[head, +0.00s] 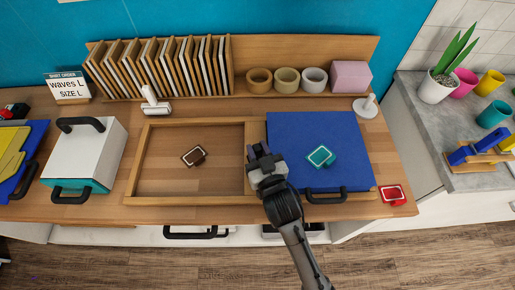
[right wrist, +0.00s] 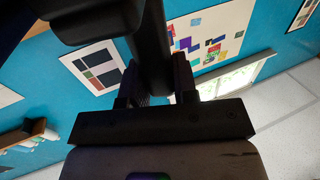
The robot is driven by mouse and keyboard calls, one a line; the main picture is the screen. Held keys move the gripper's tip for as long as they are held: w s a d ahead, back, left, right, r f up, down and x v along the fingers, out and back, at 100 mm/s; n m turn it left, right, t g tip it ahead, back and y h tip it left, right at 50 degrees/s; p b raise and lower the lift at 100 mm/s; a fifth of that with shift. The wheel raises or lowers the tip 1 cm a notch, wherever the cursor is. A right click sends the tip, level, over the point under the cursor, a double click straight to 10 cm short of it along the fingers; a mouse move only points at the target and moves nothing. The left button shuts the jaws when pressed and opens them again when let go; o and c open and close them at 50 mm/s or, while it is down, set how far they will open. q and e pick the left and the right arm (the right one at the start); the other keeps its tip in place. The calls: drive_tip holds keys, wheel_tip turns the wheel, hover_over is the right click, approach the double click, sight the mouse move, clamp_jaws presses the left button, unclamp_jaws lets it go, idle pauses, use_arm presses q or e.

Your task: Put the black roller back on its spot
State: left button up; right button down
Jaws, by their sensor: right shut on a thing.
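My right gripper (head: 264,163) is over the left edge of the blue board, its arm coming up from the bottom. In the right wrist view its two fingers (right wrist: 155,85) close on a black handle. The handle runs up to a thick black part at the top left, which looks like the black roller (right wrist: 152,45). In the head view the gripper largely hides it. A white roller (head: 155,108) stands behind the wooden tray. A white round base with a short post (head: 366,106) stands at the back right. I cannot tell which place is the black roller's spot. My left gripper is out of view.
The wooden tray (head: 190,199) holds a brown stamp (head: 194,156). The blue board (head: 290,125) bears a teal stamp (head: 320,156) and has a black front handle. A red stamp (head: 392,194) is at the right edge. A white press (head: 85,155) stands left.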

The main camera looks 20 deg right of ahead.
drive_tip(key=shift+f, duration=0.1)
drive_tip(key=c, duration=0.8)
unclamp_jaws()
drive_tip(key=shift+o, duration=0.3)
drive_tip(key=o, duration=0.7)
drive_tip(key=shift+o, duration=0.2)
